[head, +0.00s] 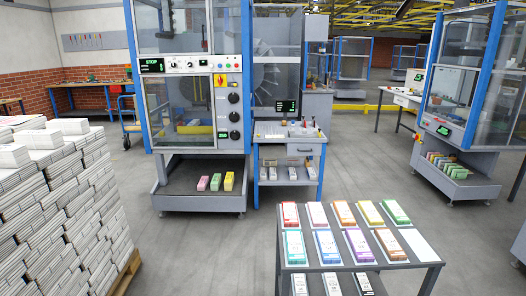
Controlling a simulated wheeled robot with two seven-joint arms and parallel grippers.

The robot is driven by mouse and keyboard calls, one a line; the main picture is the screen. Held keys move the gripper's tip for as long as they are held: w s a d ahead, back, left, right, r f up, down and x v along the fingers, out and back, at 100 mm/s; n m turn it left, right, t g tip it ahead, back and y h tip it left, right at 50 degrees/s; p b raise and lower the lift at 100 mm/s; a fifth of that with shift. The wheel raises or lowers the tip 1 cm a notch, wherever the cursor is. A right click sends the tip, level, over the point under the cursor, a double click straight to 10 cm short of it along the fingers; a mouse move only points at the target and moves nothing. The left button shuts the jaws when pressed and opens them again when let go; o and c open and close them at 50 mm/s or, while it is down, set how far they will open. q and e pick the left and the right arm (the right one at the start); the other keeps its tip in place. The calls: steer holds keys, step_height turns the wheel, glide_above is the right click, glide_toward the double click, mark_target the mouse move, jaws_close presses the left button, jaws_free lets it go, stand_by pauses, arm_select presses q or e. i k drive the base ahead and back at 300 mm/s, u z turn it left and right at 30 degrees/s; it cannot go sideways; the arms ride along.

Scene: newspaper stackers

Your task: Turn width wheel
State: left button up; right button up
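The stacker machine (190,44) with blue posts stands ahead, left of centre. On the right side of its front panel are several dark round knobs or wheels, one above another: an upper one (234,98), a middle one (234,116) and a lower one (235,134). Their labels are too small to read, so I cannot tell which is the width wheel. A small green display (222,135) sits beside the lower one. A yellow and red switch (220,81) is above them. Neither of my grippers shows in the head view.
A grey table (425,262) with several coloured packs stands in front at the right. Tall newspaper stacks on a pallet (122,283) fill the left. A small blue-legged workbench (289,180) adjoins the machine. Another machine (450,95) stands at the right. Open floor (195,250) lies between.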

mark_target(235, 135)
steer(key=u, duration=0.6)
steer(key=i, duration=1.7)
steer(key=u, duration=0.3)
steer(key=i, duration=2.25)
steer(key=z, duration=1.4)
steer(key=i, duration=1)
steer(key=z, duration=0.55)
